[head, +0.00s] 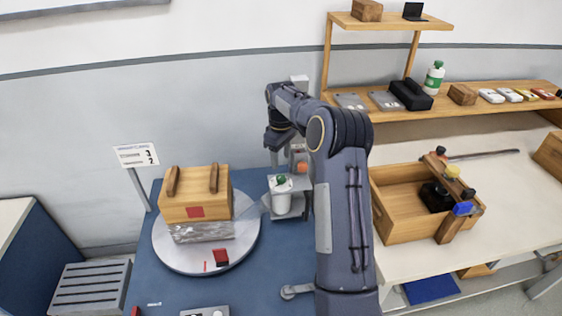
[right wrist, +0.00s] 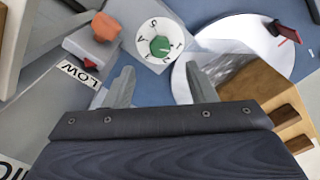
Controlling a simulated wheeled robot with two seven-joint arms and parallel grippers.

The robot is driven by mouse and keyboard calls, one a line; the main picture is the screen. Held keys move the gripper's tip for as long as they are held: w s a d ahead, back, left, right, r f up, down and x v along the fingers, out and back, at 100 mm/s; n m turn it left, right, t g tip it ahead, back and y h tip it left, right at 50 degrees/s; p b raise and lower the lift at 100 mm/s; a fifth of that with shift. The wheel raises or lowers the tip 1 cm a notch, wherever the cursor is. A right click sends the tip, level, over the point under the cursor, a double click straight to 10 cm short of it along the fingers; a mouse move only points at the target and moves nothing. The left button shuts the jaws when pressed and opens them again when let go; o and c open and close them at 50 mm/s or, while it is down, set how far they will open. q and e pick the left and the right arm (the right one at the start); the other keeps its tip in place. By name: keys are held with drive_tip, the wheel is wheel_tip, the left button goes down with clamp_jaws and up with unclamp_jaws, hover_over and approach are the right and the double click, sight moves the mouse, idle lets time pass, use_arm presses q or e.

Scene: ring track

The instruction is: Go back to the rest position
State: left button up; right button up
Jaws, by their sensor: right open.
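My right arm reaches forward over the blue table (head: 175,290) in the head view. Its gripper (head: 280,152) points down near a grey stand holding a white round dial with a green centre (head: 282,196). In the right wrist view the right gripper (right wrist: 160,82) is open, its two grey fingers apart with nothing between them. The lettered dial (right wrist: 160,40) lies beyond the fingertips, apart from them in the picture. An orange knob (right wrist: 105,26) sits by a "LOW" label. My left gripper is out of view.
A white turntable (head: 245,245) left of the arm carries a wooden crate (head: 195,205) on a film-wrapped load, with a red piece on its front. A sign (head: 137,156) stands behind. Right are an open wooden box (head: 400,225) and a shelf (head: 450,98) of goods.

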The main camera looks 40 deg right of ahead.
idle(0.4)
drive_tip(key=s+a+r+m+t+y, duration=0.2)
drive_tip(key=s+a+r+t, duration=0.1)
drive_tip(key=s+a+r, duration=1.1)
drive_tip(key=s+a+f+m+t+y, duration=0.1)
drive_tip(key=s+a+f, duration=0.2)
drive_tip(key=s+a, duration=0.3)
drive_tip(key=s+a+f+m+t, duration=0.1)
drive_tip(key=s+a, duration=0.5)
drive_tip(key=s, duration=0.6)
wheel_tip(320, 180, down, 2)
drive_tip(key=shift+s+f+m+t+y, duration=0.2)
drive_tip(key=shift+m+t+y, duration=0.15)
drive_tip(key=shift+m, duration=0.25)
